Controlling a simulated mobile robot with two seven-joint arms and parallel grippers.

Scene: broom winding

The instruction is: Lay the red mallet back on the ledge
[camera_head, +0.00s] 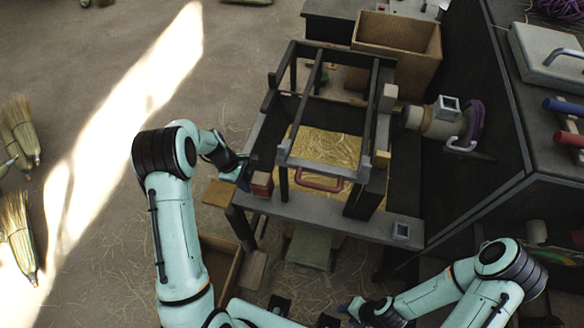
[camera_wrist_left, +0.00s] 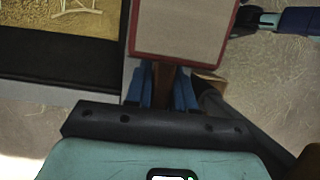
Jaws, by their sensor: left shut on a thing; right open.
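The red mallet (camera_head: 262,184) is at the left end of the grey ledge (camera_head: 325,214), along the front of the dark frame. My left gripper (camera_head: 243,178) is beside it and shut on its brown handle. In the left wrist view, the mallet's pale, red-edged head (camera_wrist_left: 184,28) is just beyond the blue fingers (camera_wrist_left: 162,90), with a short piece of handle between them. Whether the head touches the ledge or hangs just above it, I cannot tell. My right gripper (camera_head: 352,308) is low in front of the bench, open and apart from the ledge.
A red handle (camera_head: 319,184) and upright posts stand behind the ledge. Straw (camera_head: 325,147) fills the frame's bed. A tan block (camera_head: 220,193) is left of the mallet. The ledge's middle is clear.

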